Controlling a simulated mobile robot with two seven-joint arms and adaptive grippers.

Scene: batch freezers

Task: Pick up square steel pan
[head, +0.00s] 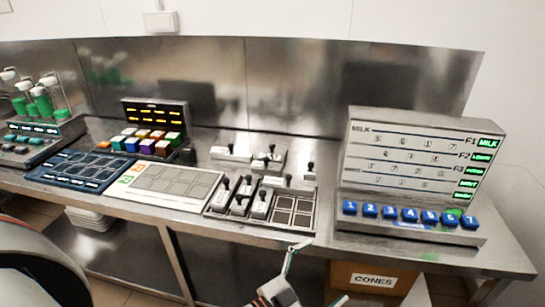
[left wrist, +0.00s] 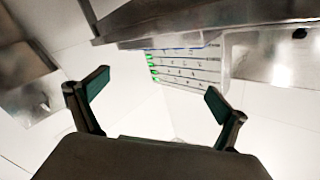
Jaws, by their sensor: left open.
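I cannot make out a square steel pan for certain in either view. My left gripper (head: 316,273) is at the bottom of the head view, in front of the steel counter's front edge. In the left wrist view its two dark green fingers are spread wide, with nothing between them (left wrist: 157,92). My right gripper is not in view.
The steel counter (head: 370,250) carries a MILK panel (head: 412,152) with blue numbered keys, a lever block (head: 240,196), a pale tray (head: 165,184), a dark blue tray (head: 80,171) and coloured cubes. Below are a CONES box (head: 372,280) and a pale stack (head: 95,222).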

